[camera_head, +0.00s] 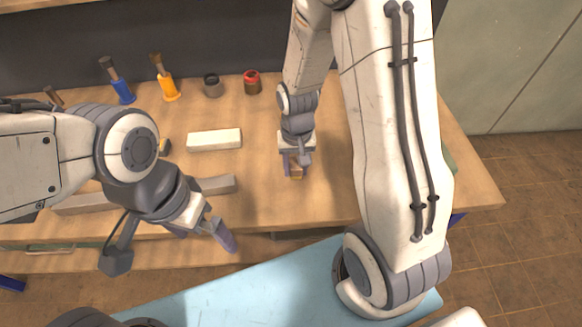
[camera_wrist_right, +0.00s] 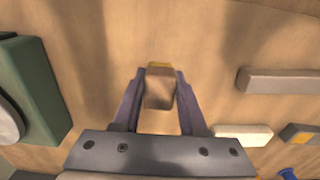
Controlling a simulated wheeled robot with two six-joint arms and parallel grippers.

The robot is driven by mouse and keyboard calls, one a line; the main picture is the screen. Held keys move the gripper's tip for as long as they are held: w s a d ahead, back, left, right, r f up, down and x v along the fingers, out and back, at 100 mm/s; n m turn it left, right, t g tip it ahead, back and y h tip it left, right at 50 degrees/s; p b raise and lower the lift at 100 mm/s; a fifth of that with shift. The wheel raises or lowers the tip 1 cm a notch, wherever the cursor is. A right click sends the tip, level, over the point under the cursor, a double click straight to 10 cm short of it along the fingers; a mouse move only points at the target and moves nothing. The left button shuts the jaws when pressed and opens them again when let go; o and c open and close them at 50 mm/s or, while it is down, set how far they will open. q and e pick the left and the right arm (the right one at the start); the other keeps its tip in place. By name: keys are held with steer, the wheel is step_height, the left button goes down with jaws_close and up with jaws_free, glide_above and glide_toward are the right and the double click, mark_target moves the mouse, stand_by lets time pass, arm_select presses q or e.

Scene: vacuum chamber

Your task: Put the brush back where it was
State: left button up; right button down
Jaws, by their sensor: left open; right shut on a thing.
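My right gripper (camera_head: 296,164) is low over the workbench, shut on a small brown block-like thing with an orange-yellow end. In the right wrist view this held thing (camera_wrist_right: 159,92) sits between the two fingers; whether it is a brush I cannot tell. A blue brush-like tool (camera_head: 120,85) and an orange one (camera_head: 164,80) with a brown tip stand at the back left of the bench, apart from both grippers. My left gripper (camera_head: 205,230) is open and empty near the bench's front edge.
On the workbench (camera_head: 255,115) lie a cream block (camera_head: 214,139), a long grey-brown bar (camera_head: 215,185) and a small dark-and-yellow block (camera_head: 165,146). A grey jar (camera_head: 213,87) and red jar (camera_head: 252,82) stand behind. A green object (camera_wrist_right: 40,90) is left in the wrist view.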

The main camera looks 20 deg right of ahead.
mark_target(291, 158)
steer(key=w+f, duration=0.1)
steer(key=w, duration=0.1)
steer(key=w+f, duration=0.1)
steer(key=w, duration=0.1)
steer(key=w+f, duration=0.1)
steer(key=w, duration=0.1)
steer(key=shift+d+f+p, duration=0.2)
steer(key=shift+d+p, duration=0.2)
steer(key=shift+f, duration=0.2)
step_height(291, 158, down, 3)
steer(key=shift+f+p, duration=0.15)
steer(key=shift+p, duration=0.2)
steer(key=shift+w+f, duration=0.1)
steer(key=shift+f, duration=0.2)
steer(key=shift+f, duration=0.15)
steer(key=shift+c, duration=2.2)
jaws_free()
